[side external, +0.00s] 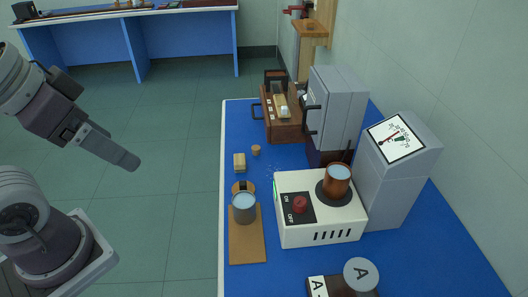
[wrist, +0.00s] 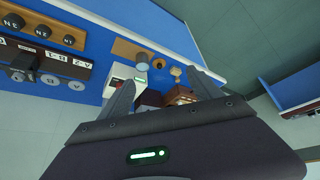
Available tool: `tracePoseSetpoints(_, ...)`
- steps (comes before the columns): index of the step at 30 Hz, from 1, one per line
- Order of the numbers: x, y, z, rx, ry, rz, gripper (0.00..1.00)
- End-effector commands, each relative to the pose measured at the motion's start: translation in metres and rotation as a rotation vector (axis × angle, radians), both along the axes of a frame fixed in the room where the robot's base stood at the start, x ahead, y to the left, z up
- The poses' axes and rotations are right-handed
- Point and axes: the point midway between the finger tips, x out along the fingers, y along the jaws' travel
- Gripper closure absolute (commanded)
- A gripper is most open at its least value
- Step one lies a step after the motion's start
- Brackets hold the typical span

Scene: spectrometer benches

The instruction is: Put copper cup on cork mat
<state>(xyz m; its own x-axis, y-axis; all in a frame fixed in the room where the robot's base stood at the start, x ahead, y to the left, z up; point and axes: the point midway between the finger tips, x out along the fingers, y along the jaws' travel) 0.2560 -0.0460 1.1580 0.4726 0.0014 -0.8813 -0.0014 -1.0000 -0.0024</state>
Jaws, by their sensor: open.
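The copper cup (side external: 338,186) stands upright on the round dark plate of a white heater, with pale blue contents showing at its top. The cork mat (side external: 247,249) lies flat on the blue bench, left of the heater. A grey metal cup (side external: 244,212) with pale blue contents stands at the mat's far end. My gripper (side external: 132,162) is left of the bench, clear of both cup and mat. In the wrist view my gripper (wrist: 160,78) has its fingers apart with nothing held between them. I cannot make out the copper cup clearly in the wrist view.
The white heater (side external: 318,232) has a red knob. Tall grey instruments (side external: 400,180) stand behind it along the wall. A wooden box (side external: 283,125), a yellowish block (side external: 239,162) and a small cork (side external: 256,150) are farther back. The near half of the mat is bare.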

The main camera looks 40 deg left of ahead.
Motion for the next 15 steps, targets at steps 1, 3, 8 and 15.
tracePoseSetpoints(1,0.000,0.000,0.000,0.000,0.000,0.001,0.26)
tracePoseSetpoints(3,0.000,0.000,0.000,-0.001,0.000,0.000,0.26)
tracePoseSetpoints(8,0.025,-0.011,0.012,-0.114,0.025,0.125,0.26)
tracePoseSetpoints(15,0.183,-0.099,0.011,-0.669,0.255,0.991,0.26)
